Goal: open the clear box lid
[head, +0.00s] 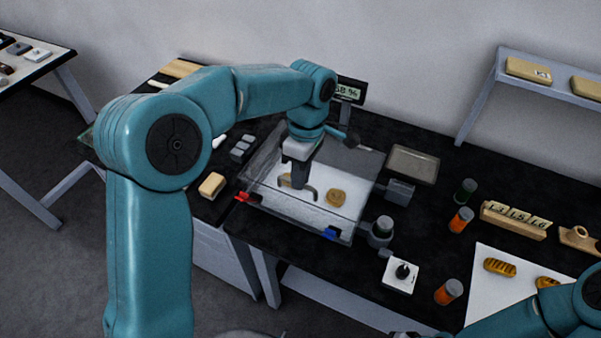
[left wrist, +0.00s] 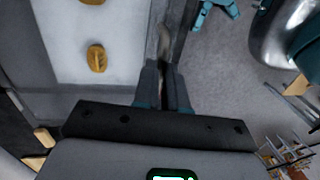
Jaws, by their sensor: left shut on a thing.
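The clear box (head: 352,222) stands on the black bench, with a white floor inside. Its clear lid (head: 350,165) appears to lie over the top; I cannot tell whether it is raised slightly. A red clip (head: 241,198) and a blue clip (head: 330,234) sit at its front edge. My left gripper (head: 302,184) is over the box, shut on a grey curved handle (head: 314,194), apparently the lid's. In the left wrist view the fingers (left wrist: 166,66) are close together at the handle (left wrist: 163,42). A gilt fragment (head: 336,197) lies inside; another (head: 284,180) is partly hidden by the gripper.
Right of the box stand a dark-capped jar (head: 382,230) and a white plate with a black knob (head: 401,273). A percent display (head: 347,91) stands behind. A tan block (head: 212,185) lies to the left. My right arm (head: 540,318) enters at bottom right.

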